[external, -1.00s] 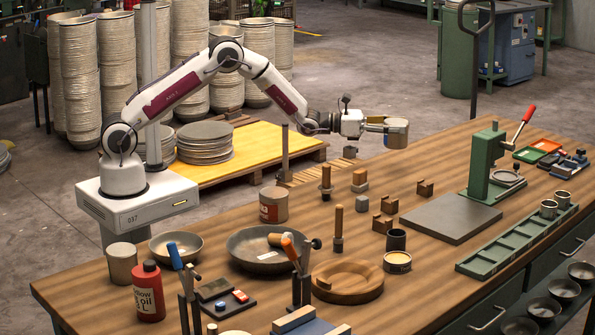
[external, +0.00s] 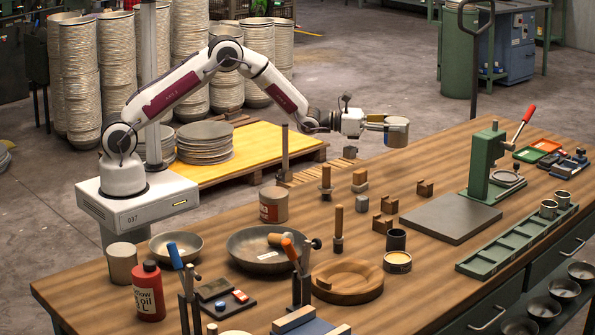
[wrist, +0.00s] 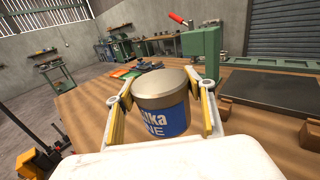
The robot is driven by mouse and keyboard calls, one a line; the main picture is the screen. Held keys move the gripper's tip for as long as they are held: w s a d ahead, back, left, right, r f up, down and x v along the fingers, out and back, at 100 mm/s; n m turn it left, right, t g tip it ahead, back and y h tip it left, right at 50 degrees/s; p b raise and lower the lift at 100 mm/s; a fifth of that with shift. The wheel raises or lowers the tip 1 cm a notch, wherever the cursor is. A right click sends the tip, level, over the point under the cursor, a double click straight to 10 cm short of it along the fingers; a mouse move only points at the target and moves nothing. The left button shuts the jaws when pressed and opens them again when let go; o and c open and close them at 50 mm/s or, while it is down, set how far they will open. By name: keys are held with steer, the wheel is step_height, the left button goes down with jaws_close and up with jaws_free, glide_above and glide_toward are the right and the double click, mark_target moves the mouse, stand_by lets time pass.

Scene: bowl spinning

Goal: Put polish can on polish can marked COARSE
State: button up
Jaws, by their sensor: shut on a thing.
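My gripper (external: 386,127) is shut on a polish can (external: 398,134), held upright in the air above the far edge of the bench. In the wrist view the held can (wrist: 165,103) has a dull metal lid and a blue label ending in "NE", with a finger on each side. A can with a red label (external: 273,205) stands upright on the bench, left of and nearer the camera than my gripper. Its lettering is too small to read, so I cannot confirm COARSE. Its top looks bare.
A dark pan (external: 262,262) stands in front of the red-labelled can. A wooden-handled tool (external: 326,183) and small wooden blocks (external: 360,181) stand to its right. A tall post (external: 285,150) rises behind it. A green press (external: 483,165) is farther right.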

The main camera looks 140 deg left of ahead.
mark_target(397, 122)
steer(key=r, duration=0.1)
steer(key=d+r, duration=0.1)
steer(key=w+r, duration=0.1)
steer(key=shift+w+d+r, duration=0.1)
steer(key=shift+d+r, duration=0.15)
steer(key=w+d+r+m+t+h, duration=0.2)
steer(key=w+d+r+m+h, duration=0.3)
steer(key=d, duration=0.6)
steer(key=d+r+m+t+h, duration=0.1)
steer(key=d+m+t+h, duration=0.15)
steer(key=d+h, duration=0.6)
steer(key=s+d+m+g+h, duration=0.2)
steer(key=s+d+m+h, duration=0.2)
steer(key=d, duration=0.9)
steer(key=s+d+f+m+g+h, duration=0.1)
steer(key=s+d+m+g+h, duration=0.2)
steer(key=d, duration=1)
steer(key=s+m+h, duration=0.2)
steer(key=h, duration=0.2)
steer(key=shift+s+f+m, duration=0.2)
steer(key=shift+f+m, duration=0.05)
steer(key=shift+m, duration=0.1)
steer(key=shift+a+f, duration=0.1)
step_height(397, 122, down, 6)
steer(key=shift+f, duration=0.1)
